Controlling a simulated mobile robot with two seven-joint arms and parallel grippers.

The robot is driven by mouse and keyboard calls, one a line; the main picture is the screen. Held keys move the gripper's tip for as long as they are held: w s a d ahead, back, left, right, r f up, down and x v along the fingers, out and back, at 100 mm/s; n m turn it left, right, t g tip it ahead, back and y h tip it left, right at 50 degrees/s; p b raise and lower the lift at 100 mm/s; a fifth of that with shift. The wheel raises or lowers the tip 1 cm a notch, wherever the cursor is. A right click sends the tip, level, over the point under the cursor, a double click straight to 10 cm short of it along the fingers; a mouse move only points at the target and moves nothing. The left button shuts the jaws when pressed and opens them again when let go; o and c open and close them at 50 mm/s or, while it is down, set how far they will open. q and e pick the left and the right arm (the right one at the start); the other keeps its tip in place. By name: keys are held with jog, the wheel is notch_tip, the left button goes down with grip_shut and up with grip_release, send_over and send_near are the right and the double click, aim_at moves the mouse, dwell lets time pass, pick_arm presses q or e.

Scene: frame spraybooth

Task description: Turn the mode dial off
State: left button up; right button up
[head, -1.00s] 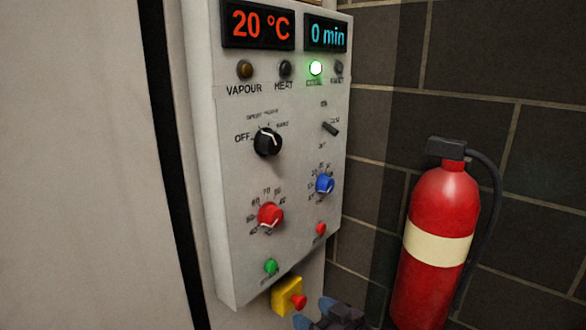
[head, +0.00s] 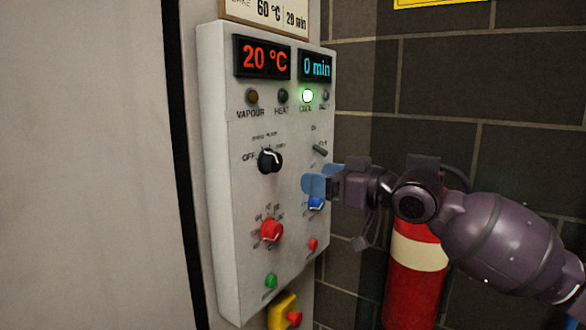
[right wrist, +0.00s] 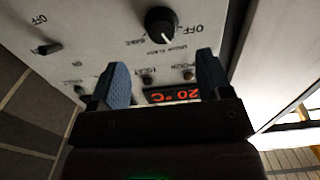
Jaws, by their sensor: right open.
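The mode dial (head: 270,160) is a black knob with a white pointer mark on the grey control panel (head: 235,200), beside the word OFF at its left. Its mark points upward, away from OFF. My right gripper (head: 316,182) has blue fingers and is to the right of the dial and a little lower, apart from it, partly covering the blue knob (head: 316,204). In the right wrist view, which is upside down, the dial (right wrist: 162,22) shows beyond the open, empty fingers (right wrist: 162,75). My left gripper is not in view.
A small toggle switch (head: 320,150) is just above my right gripper. A red knob (head: 271,230), a green button (head: 271,281) and a yellow-backed red button (head: 284,312) are lower. A fire extinguisher (head: 413,275) stands behind my right arm. The green COOL lamp (head: 307,96) is lit.

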aim_at(277, 164)
jog(key=x, duration=0.7)
jog(key=r+x, duration=0.1)
jog(key=x, duration=0.2)
jog(key=shift+w+a+r+b, duration=0.1)
jog(key=shift+a+b, duration=0.1)
jog(key=shift+b, duration=0.1)
jog(key=c, duration=0.9)
